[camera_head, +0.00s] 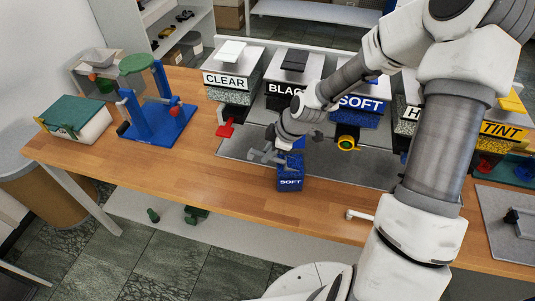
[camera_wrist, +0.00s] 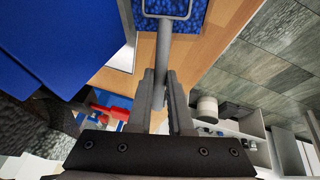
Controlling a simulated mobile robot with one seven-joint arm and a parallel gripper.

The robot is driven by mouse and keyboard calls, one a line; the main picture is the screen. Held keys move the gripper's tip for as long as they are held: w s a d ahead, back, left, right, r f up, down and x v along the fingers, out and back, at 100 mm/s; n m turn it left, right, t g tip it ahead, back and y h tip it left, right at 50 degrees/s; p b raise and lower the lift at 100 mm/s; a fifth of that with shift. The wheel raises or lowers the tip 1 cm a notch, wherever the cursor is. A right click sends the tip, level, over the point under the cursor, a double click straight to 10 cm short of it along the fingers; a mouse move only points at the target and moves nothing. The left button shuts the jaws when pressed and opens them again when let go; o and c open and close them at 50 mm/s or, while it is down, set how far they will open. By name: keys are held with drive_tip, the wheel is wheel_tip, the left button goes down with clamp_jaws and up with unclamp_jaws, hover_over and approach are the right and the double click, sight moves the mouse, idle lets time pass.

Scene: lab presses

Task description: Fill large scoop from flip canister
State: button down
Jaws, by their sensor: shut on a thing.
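In the wrist view, my gripper (camera_wrist: 162,85) is shut on the scoop's grey handle (camera_wrist: 161,65). The SOFT flip canister (camera_head: 361,107), blue with a speckled blue body, stands behind and right of the scoop. A yellow round outlet (camera_head: 347,143) shows at its front.
More canisters stand in the row: CLEAR (camera_head: 232,80), BLACK (camera_head: 288,86), and TINT (camera_head: 498,128), with another partly hidden by my arm. A blue press (camera_head: 157,113) and a green-lidded box (camera_head: 75,121) stand left. The wooden bench (camera_head: 225,182) is clear at front left.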

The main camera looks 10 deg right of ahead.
drive_tip(key=shift+w, duration=0.4)
drive_tip(key=shift+s, duration=0.15)
drive_tip(key=shift+s, duration=0.3)
drive_tip(key=shift+r, duration=0.1)
drive_tip(key=shift+r+p, duration=1.55)
drive_tip(key=shift+r, duration=0.15)
drive_tip(key=shift+h+b, duration=0.3)
drive_tip(key=shift+b, duration=0.05)
